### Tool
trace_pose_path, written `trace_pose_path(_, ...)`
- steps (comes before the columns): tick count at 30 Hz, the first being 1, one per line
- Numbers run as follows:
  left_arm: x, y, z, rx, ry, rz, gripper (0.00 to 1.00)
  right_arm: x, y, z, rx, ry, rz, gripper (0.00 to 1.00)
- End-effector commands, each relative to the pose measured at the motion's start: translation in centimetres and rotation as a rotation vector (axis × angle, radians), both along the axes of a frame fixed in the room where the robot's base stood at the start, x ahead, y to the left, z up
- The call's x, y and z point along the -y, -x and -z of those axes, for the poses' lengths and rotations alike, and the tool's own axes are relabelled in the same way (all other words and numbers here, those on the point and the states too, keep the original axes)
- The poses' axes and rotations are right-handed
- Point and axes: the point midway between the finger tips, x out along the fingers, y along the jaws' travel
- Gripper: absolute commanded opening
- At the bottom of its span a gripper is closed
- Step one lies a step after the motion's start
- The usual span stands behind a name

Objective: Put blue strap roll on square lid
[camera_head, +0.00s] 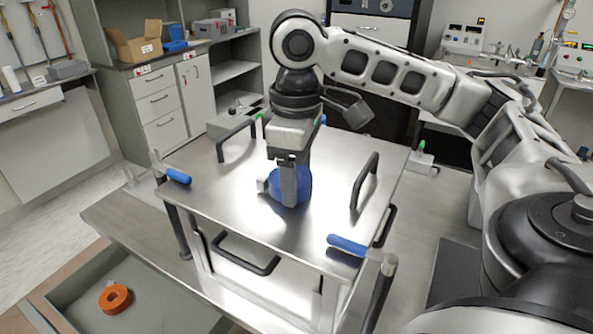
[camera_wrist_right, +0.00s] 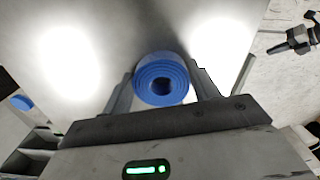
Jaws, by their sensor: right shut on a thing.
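The blue strap roll (camera_head: 277,184) is at the middle of the square lid (camera_head: 225,190), a shiny metal plate with black handles. My right gripper (camera_head: 287,190) points down and is shut on the roll. In the right wrist view the coiled roll (camera_wrist_right: 162,80) sits between the two fingers of the right gripper (camera_wrist_right: 163,88), with the lid's bright surface (camera_wrist_right: 130,30) beyond it. The roll looks at or very near the lid; I cannot tell whether it touches. My left gripper is not in view.
Black handles (camera_head: 365,181) stand up from the lid, and blue-gripped clamps (camera_head: 348,245) are at its corners. An orange roll (camera_head: 115,298) lies in a grey tray (camera_head: 165,310) at the lower left. Open lid surface surrounds the blue roll.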

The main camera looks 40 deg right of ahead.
Motion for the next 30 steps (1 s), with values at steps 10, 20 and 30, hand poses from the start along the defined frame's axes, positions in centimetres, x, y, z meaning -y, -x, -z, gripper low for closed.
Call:
trace_pose_path(10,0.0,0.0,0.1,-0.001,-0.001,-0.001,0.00,0.0,0.0,0.3,0.000,-0.001,0.000,0.62)
trace_pose_path(20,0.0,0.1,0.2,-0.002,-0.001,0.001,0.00,0.0,0.0,0.3,0.001,0.000,0.001,0.81)
trace_pose_path(30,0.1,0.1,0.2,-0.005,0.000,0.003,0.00,0.0,-0.1,-4.2,0.008,-0.001,0.002,0.81)
